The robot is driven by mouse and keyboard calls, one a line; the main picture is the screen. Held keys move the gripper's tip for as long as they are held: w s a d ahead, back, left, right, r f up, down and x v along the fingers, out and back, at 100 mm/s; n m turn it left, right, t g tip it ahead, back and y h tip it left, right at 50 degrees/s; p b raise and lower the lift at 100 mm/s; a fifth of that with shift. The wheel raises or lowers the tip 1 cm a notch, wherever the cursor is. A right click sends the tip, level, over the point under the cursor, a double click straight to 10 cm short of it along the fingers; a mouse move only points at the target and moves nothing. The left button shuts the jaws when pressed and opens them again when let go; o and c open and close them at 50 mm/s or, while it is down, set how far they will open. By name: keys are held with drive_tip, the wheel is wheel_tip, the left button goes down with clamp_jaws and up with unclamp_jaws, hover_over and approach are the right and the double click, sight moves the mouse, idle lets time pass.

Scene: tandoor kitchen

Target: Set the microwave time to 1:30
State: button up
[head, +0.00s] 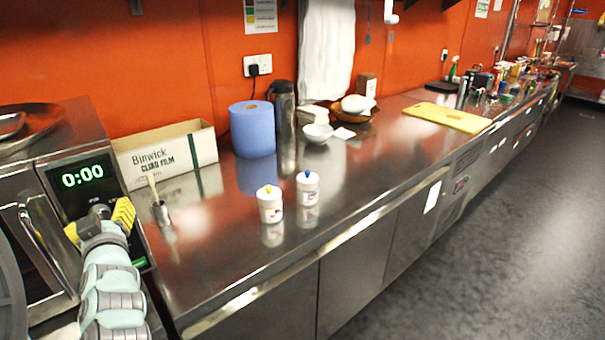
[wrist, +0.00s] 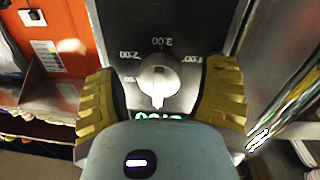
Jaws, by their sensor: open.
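The microwave (head: 38,210) stands at the far left of the head view. Its green display (head: 82,176) reads 0:00. In the wrist view the panel is upside down, with a round silver dial (wrist: 159,76) marked with times around it. The display (wrist: 158,116) is partly hidden there by my gripper body. My gripper (head: 98,222) is in front of the panel, below the display. Its yellow fingers are open, one on each side of the dial in the wrist view, with gaps beside it. Contact with the dial cannot be told.
The microwave door handle (head: 47,250) is left of my gripper. On the steel counter (head: 225,270) are a cling film box (head: 168,158), a brush in a small pot (head: 160,212), a blue roll (head: 252,130) and two white jars (head: 270,204). The front counter stretch is clear.

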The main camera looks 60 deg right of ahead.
drive_tip(key=shift+o, duration=0.3)
drive_tip(key=shift+w, duration=0.15)
drive_tip(key=c, duration=1.3)
drive_tip(key=shift+d+f+m, duration=0.1)
drive_tip(key=shift+m, duration=0.2)
drive_tip(key=m+b, duration=0.1)
drive_tip(key=m, duration=0.1)
drive_tip(key=shift+m, duration=0.4)
drive_tip(key=m+b, duration=0.1)
drive_tip(key=m, duration=0.1)
drive_tip(key=m+b, duration=0.1)
drive_tip(key=m, duration=0.2)
drive_tip(key=shift+f+g+y, duration=0.1)
drive_tip(key=shift+g+y, duration=0.2)
drive_tip(key=m+b, duration=0.1)
drive_tip(key=m, duration=0.2)
drive_tip(key=shift+m, duration=0.4)
drive_tip(key=m+b, duration=0.1)
drive_tip(key=m, duration=0.3)
drive_tip(key=shift+m+y, duration=0.3)
drive_tip(key=shift+y, duration=0.1)
